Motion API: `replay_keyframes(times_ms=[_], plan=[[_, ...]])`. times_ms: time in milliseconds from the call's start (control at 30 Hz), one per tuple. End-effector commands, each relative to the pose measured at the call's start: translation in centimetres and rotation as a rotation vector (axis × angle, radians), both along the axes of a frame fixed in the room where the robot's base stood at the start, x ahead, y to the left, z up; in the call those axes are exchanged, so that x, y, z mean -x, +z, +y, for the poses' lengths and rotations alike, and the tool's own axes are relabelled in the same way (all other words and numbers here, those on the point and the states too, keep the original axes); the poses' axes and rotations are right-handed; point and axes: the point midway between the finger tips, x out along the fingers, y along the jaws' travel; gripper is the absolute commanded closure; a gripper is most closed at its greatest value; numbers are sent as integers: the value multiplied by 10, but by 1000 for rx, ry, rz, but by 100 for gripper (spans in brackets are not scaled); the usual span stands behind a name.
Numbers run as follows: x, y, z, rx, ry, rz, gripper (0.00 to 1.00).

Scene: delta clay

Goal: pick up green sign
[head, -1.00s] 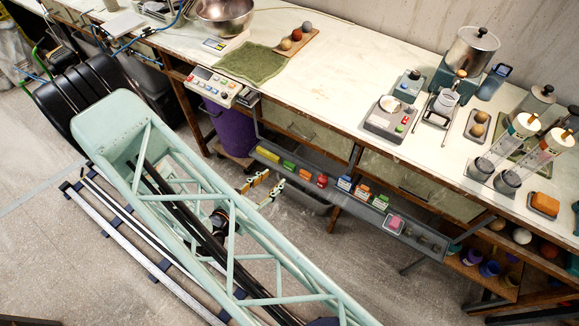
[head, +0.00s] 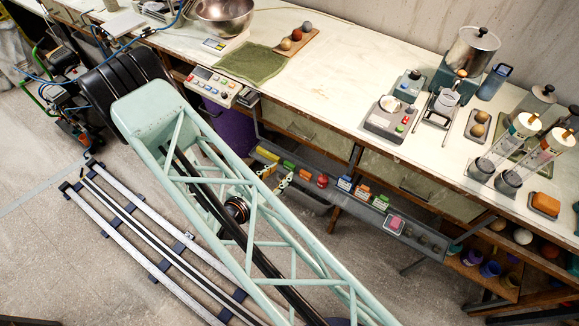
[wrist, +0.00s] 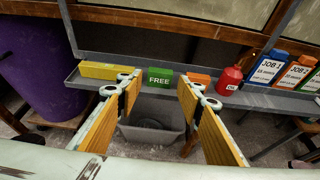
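The green sign (wrist: 160,79), lettered FREE, stands on the grey shelf rail (wrist: 260,98) in the wrist view, between a yellow block and an orange block. In the head view the green sign (head: 288,166) sits near the left end of the rail. My gripper (wrist: 158,84) is open and empty, its two yellow-padded fingers spread wide. In the wrist view the green sign appears between the fingertips, farther off than them. In the head view my gripper (head: 275,178) is just in front of the rail, apart from the sign.
Beside the sign are a yellow block (wrist: 106,70), an orange block (wrist: 200,80) and a red OIL container (wrist: 229,80). JOB-labelled boxes (wrist: 268,68) stand farther right. A purple bin (wrist: 35,55) is at left; a grey bin (wrist: 152,132) sits below. The worktable (head: 340,70) overhangs behind.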

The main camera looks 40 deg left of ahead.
Motion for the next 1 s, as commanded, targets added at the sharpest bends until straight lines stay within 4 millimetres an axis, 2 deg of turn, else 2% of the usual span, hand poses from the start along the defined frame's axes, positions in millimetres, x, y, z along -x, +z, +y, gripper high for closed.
replay_keyframes(times_ms=[267,700,1000], plan=[[-10,-3,0,0,-1,0,66],[-45,-15,0,-1,-1,0,66],[-49,-17,1,0,0,0,66]])
